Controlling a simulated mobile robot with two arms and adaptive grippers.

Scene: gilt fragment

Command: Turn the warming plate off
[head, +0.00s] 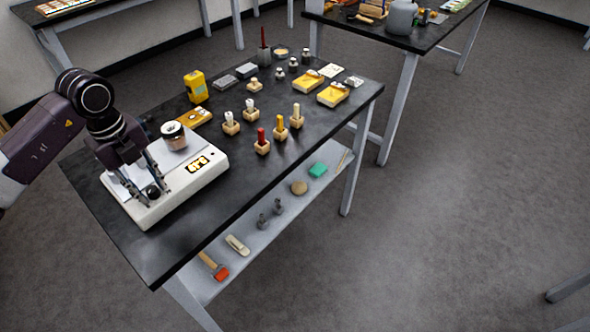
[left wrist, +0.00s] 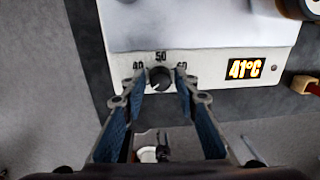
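The warming plate (head: 204,180) is a white box with a grey top at the left end of the black table. A lidded jar (head: 174,136) stands on it. Its lit display (left wrist: 246,69) reads 41°C, with a small dull-red dot beside it. The black knob (left wrist: 159,77) sits on the front face under the marks 40, 50 and 60. It also shows in the head view (head: 153,191). My left gripper (head: 151,186) is at the knob, one finger on each side, with slight gaps seeming to show. My right gripper is in neither view.
A yellow box (head: 196,87) and a small yellow tray (head: 194,117) stand behind the plate. Several wooden blocks with coloured tops, such as a red one (head: 262,141), stand to the right. A lower shelf (head: 221,285) holds a hammer and small items.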

